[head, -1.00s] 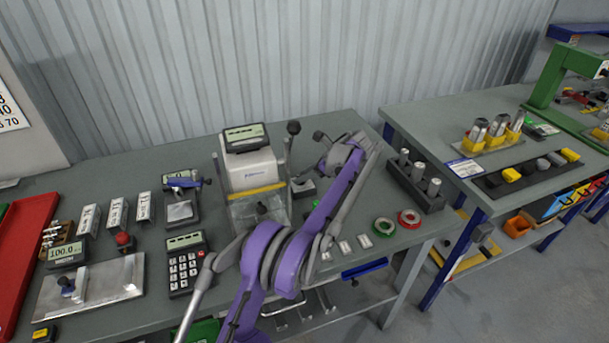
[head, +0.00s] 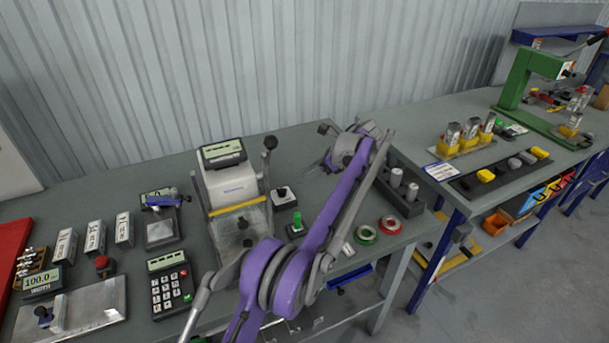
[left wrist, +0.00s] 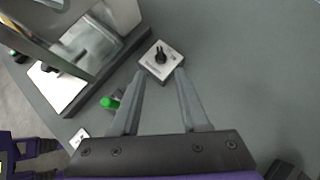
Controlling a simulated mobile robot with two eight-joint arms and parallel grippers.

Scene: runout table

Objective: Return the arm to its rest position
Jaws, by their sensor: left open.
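My left arm, purple and grey, reaches over the grey bench (head: 90,188). Its gripper (head: 318,166) is above the bench, right of the white press-like device. In the left wrist view the two grey fingers (left wrist: 160,78) are apart with nothing between them. A small pale square block with a black knob (left wrist: 160,59) lies just beyond the fingertips; it also shows in the head view (head: 283,196). A green-topped peg (left wrist: 109,103) is beside the left finger. My right gripper is not in view.
The white device with a display (head: 229,187) stands left of the gripper. A dark rack with metal pegs (head: 405,200) is partly behind the arm. Green and red tape rings (head: 391,224) lie near the front edge. A second bench (head: 430,135) is at the right.

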